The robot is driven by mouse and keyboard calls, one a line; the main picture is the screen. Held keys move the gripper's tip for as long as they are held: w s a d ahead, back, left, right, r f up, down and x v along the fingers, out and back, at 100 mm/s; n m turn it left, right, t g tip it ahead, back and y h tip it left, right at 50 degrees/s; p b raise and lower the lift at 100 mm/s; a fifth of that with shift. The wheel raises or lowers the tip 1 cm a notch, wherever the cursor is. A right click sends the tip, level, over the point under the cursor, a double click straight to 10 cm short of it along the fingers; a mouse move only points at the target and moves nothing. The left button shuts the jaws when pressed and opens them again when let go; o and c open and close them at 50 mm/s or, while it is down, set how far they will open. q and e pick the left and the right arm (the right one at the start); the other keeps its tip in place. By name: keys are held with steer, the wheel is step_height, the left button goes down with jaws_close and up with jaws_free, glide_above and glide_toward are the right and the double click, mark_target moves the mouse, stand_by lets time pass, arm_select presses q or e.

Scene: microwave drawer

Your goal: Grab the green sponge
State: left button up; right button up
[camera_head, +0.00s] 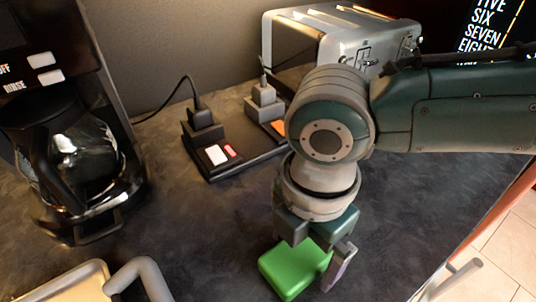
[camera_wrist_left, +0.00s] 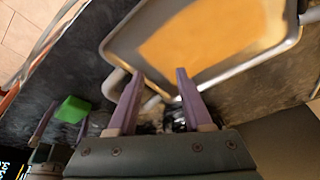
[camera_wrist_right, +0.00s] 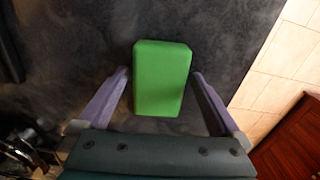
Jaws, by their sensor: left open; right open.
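The green sponge (camera_head: 292,268) is a bright green block lying on the dark countertop near the front in the head view. My right gripper (camera_head: 318,262) is directly over it, pointing down, with a finger at the sponge's right side. In the right wrist view the sponge (camera_wrist_right: 162,78) sits between the two open fingers of my right gripper (camera_wrist_right: 162,80), with a gap on each side. My left gripper (camera_wrist_left: 158,74) is open and empty in the left wrist view, over a tray. The sponge (camera_wrist_left: 73,109) also shows there at the left. The left gripper is not seen in the head view.
A tray (camera_head: 62,286) with a grey rim and handle is at the front left. A coffee maker (camera_head: 75,130) stands at the left. A power strip (camera_head: 240,165) with plugs and a metal toaster (camera_head: 340,35) are behind. The counter's right edge borders a tiled floor (camera_head: 510,250).

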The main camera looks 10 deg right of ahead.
steer(key=shift+f, duration=0.15)
steer(key=c, duration=1.2)
